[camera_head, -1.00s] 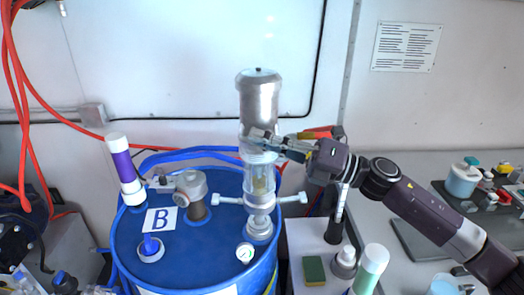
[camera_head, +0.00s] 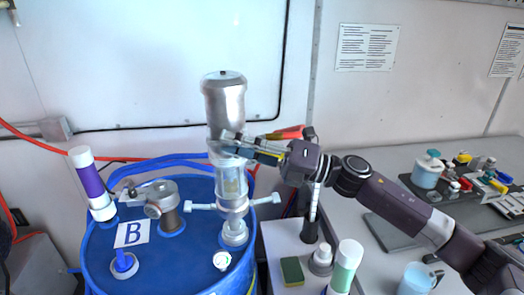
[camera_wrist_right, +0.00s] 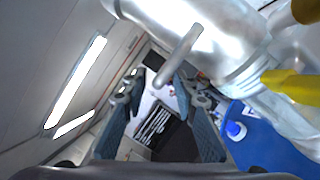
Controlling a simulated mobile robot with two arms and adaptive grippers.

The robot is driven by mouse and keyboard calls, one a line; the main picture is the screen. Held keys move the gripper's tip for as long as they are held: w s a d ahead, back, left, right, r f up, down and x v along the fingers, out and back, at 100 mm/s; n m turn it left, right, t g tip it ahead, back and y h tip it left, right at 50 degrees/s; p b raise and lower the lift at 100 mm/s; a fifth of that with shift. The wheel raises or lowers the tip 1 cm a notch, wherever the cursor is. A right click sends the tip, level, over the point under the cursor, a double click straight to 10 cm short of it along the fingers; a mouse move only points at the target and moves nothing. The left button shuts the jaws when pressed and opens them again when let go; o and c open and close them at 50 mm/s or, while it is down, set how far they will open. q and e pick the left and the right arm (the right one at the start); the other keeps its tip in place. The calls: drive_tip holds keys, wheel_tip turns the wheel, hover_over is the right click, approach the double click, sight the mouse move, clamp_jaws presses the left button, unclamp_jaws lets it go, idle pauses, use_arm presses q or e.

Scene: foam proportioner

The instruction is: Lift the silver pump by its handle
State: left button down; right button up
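The silver pump (camera_head: 225,105) stands upright on top of the blue drum (camera_head: 190,255), with a clear section and a white two-armed collar (camera_head: 232,205) below its metal cylinder. My right gripper (camera_head: 229,145) is at the lower part of the cylinder, coming from the right. In the right wrist view the pump (camera_wrist_right: 195,35) fills the top, with a metal bar handle (camera_wrist_right: 180,52) sticking out of it. The fingers of the right gripper (camera_wrist_right: 156,90) are apart, and the bar's end lies near the gap between their tips. Contact cannot be told. My left gripper is out of view.
A purple-and-white cylinder (camera_head: 92,185) and a metal fitting (camera_head: 160,203) stand on the drum left of the pump. A green-and-white bottle (camera_head: 345,268) and a sponge (camera_head: 292,271) are on the bench at right. Red-and-yellow handled tools (camera_head: 290,133) are behind the gripper.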

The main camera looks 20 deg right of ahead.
drive_tip(key=v, duration=1.1)
drive_tip(key=shift+s+d, duration=0.1)
idle(0.5)
